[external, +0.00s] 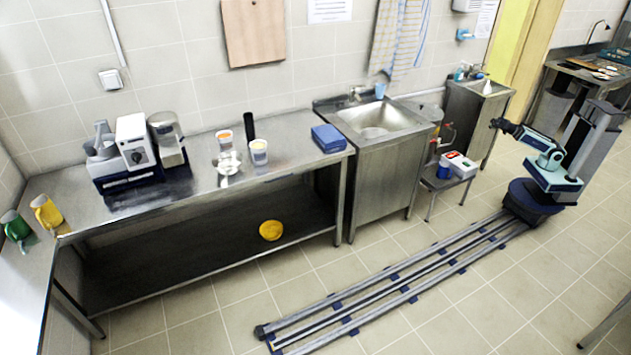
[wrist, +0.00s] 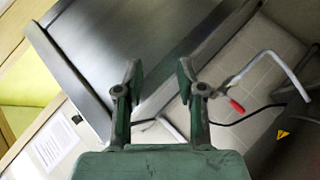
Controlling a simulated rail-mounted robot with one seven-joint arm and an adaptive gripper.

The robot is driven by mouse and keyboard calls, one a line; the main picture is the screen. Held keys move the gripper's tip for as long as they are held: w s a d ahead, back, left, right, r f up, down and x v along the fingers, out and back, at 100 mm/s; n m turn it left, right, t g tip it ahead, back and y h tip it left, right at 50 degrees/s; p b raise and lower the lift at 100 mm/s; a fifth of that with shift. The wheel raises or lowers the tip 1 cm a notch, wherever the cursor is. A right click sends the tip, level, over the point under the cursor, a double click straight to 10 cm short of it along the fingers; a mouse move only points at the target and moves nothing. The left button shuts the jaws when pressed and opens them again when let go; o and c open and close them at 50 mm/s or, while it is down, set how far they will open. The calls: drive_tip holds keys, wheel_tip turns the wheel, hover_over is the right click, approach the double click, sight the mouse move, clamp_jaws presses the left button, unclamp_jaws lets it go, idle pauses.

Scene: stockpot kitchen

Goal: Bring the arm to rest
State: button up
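My arm (external: 541,150) stands on its base at the far right end of the floor rail (external: 395,285). It is folded, with the forearm pointing left. My gripper (external: 497,124) is at the left tip of the arm, in the air in front of the small sink cabinet. In the wrist view my gripper (wrist: 159,78) has its two fingers apart, with nothing between them. Behind the fingers are a dark metal panel (wrist: 125,45), tilted in the picture, and a red-tipped lever (wrist: 236,105).
A low stand (external: 447,184) with a white-and-red box (external: 459,164) and a blue cup (external: 443,171) is left of my arm. The sink unit (external: 385,165) and steel table (external: 190,190) stand along the wall. The floor around the rail looks clear.

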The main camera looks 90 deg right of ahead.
drive_tip(key=shift+m+g, duration=0.8)
drive_tip(key=shift+m, duration=0.1)
drive_tip(key=s+r, duration=0.2)
drive_tip(key=s, duration=0.1)
drive_tip(key=shift+s+a+r, duration=0.15)
drive_tip(key=shift+s+r, duration=0.05)
drive_tip(key=shift+w, duration=0.15)
idle(1.6)
